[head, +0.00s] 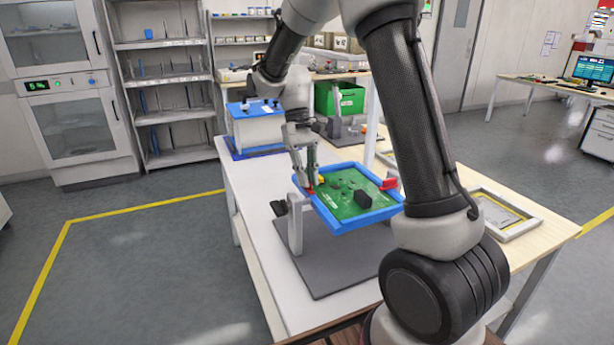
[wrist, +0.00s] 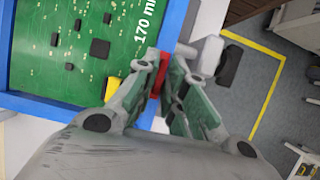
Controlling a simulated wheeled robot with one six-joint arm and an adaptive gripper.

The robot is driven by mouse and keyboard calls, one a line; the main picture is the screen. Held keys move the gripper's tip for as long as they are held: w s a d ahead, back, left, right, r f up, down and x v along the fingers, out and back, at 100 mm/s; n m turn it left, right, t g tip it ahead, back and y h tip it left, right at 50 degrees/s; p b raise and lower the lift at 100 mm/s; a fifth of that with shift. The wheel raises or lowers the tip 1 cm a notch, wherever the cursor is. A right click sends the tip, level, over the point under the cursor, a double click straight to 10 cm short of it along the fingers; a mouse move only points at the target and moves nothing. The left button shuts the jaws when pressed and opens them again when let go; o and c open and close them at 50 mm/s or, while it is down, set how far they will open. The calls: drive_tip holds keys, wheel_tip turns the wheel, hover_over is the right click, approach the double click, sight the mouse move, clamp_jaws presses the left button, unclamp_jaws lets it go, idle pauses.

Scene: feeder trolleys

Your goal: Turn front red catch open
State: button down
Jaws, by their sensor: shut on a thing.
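A green circuit board (head: 345,196) sits in a blue frame (head: 352,227), held tilted on a grey stand. One red catch (head: 310,190) is on the frame's left side, mostly hidden by my gripper (head: 306,181). In the wrist view, my gripper (wrist: 161,76) has its fingers closed around this red catch (wrist: 161,70) at the blue frame's edge (wrist: 165,40). A second red catch (head: 390,183) is on the frame's right side, apart from my gripper. The held catch's exact angle is hard to tell.
The stand's dark base plate (head: 335,275) rests on the white table (head: 255,205). A black handle (head: 280,207) sticks out left of the frame. A white-and-blue box (head: 256,127) and a green bin (head: 340,97) stand behind. An empty frame (head: 503,215) lies at right.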

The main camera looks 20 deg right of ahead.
drive_tip(key=c, duration=1.6)
unclamp_jaws()
drive_tip(key=v, duration=1.2)
